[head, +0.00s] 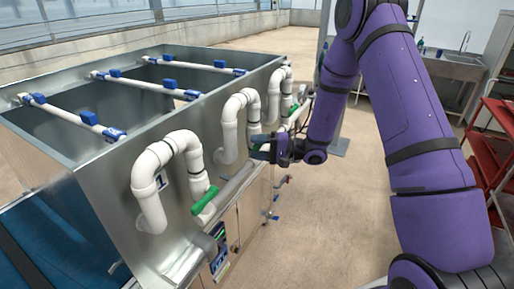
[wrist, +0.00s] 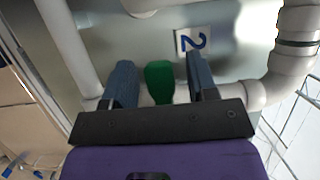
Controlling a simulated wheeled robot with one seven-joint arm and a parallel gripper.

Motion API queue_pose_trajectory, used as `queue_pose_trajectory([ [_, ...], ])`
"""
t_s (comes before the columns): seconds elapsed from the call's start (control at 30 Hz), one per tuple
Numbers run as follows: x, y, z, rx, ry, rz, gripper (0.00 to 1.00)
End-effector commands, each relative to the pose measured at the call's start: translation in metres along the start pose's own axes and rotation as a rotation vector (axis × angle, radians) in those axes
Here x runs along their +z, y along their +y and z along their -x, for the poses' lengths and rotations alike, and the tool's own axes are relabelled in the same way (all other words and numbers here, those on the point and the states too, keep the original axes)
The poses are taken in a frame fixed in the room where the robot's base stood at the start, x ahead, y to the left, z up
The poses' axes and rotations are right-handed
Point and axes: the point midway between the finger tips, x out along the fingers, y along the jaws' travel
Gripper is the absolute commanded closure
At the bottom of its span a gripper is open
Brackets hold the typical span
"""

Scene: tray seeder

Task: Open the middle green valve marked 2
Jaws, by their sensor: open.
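The middle green valve handle (wrist: 159,82) shows in the wrist view below a plate marked 2 (wrist: 194,42). My gripper (wrist: 160,66) is open, with one finger on each side of this handle. I see gaps between the handle and both fingers; the depth between them is hard to tell. In the head view my gripper (head: 257,145) is at the foot of the middle white bent pipe (head: 236,112) and mostly hides the middle handle.
The near green handle (head: 205,200) sits below the pipe marked 1 (head: 160,182). The far green handle (head: 293,109) is beyond my gripper. A metal tank (head: 110,190) stands to the left. A red cart (head: 490,150) is at the right, with open floor between.

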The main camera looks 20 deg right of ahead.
Motion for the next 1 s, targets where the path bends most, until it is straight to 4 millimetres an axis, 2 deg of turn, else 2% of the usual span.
queue_pose_trajectory([
  [0.3,0.0001,-0.0001,-0.0029,0.0,0.0,0.0,0.47],
  [0.37,0.0002,-0.0001,-0.0028,0.0,0.0,0.0,0.59],
  [0.53,0.0002,-0.0001,-0.0027,0.0,0.0,0.0,0.98],
  [0.57,0.0002,-0.0001,-0.0027,0.0,0.0,0.0,1.0],
  [1.0,-0.0001,0.0053,-0.0023,0.031,0.0,0.072,1.0],
])
